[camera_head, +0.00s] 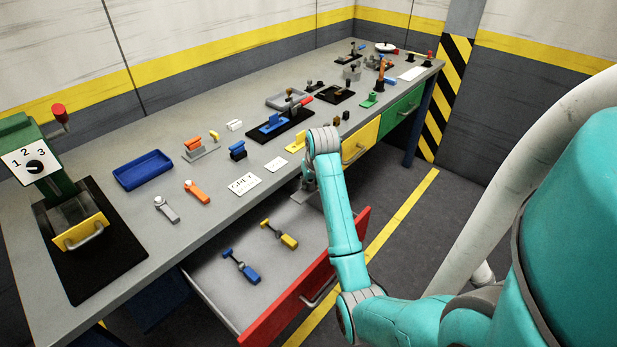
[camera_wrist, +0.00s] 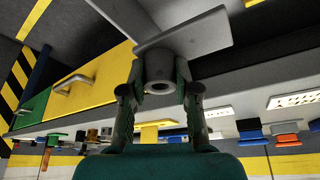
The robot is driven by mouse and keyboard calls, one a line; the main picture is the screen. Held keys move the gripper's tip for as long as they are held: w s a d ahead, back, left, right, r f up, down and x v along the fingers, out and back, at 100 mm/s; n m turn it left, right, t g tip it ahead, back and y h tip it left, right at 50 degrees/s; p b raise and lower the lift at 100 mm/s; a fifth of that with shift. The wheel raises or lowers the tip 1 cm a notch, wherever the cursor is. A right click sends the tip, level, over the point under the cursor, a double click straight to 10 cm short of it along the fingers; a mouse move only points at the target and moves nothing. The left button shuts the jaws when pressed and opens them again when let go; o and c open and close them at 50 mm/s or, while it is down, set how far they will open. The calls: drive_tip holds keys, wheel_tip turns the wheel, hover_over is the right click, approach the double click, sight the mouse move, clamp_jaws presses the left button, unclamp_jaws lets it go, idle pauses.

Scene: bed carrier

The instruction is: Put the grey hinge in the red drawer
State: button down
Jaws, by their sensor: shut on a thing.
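The grey hinge (camera_wrist: 185,38) is between the fingers of my gripper (camera_wrist: 160,90) in the wrist view, with its round barrel gripped and its flat plate extending past the fingertips. The gripper is shut on it. In the head view my gripper (camera_head: 309,184) is at the table's front edge, by the right back part of the open red drawer (camera_head: 310,283); a grey bit of the hinge (camera_head: 302,196) shows beside it. My arm hides part of the gripper and drawer. Whether the hinge touches the drawer floor cannot be told.
A blue tool (camera_head: 242,267) and a yellow tool (camera_head: 279,234) lie in the drawer's left and middle. On the table are a grey tool (camera_head: 166,209), an orange tool (camera_head: 197,191), a "GREY" card (camera_head: 245,184) and a blue tray (camera_head: 143,170). The yellow drawer (camera_head: 360,143) is closed.

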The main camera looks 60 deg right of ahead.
drive_tip(key=shift+f, duration=6.5)
drive_tip(key=shift+f, duration=0.45)
drive_tip(key=c, duration=0.8)
unclamp_jaws()
drive_tip(key=shift+o, duration=0.2)
drive_tip(key=v, duration=1.2)
